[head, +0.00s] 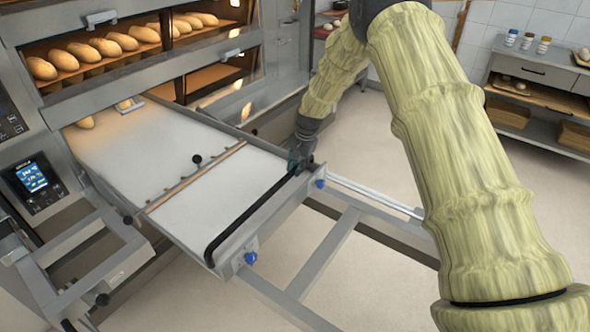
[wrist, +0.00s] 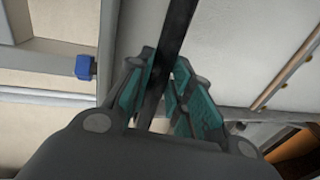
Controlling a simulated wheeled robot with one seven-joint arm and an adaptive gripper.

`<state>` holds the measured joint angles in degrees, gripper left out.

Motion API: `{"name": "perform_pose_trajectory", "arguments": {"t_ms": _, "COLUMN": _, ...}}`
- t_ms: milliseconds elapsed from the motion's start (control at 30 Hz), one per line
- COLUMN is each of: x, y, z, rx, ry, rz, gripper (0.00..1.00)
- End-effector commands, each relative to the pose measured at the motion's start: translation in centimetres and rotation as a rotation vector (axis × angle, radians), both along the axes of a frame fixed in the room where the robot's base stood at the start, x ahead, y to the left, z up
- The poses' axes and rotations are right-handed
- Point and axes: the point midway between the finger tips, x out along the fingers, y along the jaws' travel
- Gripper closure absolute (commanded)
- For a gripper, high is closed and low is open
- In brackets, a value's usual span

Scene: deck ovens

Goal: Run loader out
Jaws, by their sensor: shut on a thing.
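The loader (head: 190,165) is a flat pale belt in a metal frame that stretches from the open lower oven deck toward the front right. A black handle bar (head: 250,222) runs across its front end. My gripper (head: 298,163) is at the far right end of this bar. In the wrist view my gripper (wrist: 165,95) has its teal-padded fingers on both sides of the black bar (wrist: 174,45) and is shut on it.
The upper deck (head: 105,45) holds several loaves behind its opening. A control panel (head: 38,182) is on the left. Rails (head: 325,252) extend toward the front right under the loader. A shelf unit (head: 545,90) stands at the back right. The floor (head: 350,285) between is clear.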

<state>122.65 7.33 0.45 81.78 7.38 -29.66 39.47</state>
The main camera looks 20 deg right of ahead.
Motion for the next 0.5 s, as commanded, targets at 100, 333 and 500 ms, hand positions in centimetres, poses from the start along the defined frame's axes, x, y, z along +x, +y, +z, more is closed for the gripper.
{"name": "perform_pose_trajectory", "arguments": {"t_ms": 100, "x": 0.3, "y": 0.8, "z": 0.0, "rx": 0.008, "ry": 0.011, "rz": 0.006, "gripper": 1.00}}
{"name": "perform_pose_trajectory", "arguments": {"t_ms": 333, "x": 1.3, "y": 0.6, "z": -1.8, "rx": 0.008, "ry": 0.037, "rz": 0.004, "gripper": 1.00}}
{"name": "perform_pose_trajectory", "arguments": {"t_ms": 500, "x": 2.0, "y": 0.1, "z": -3.2, "rx": 0.006, "ry": 0.053, "rz": 0.001, "gripper": 0.93}}
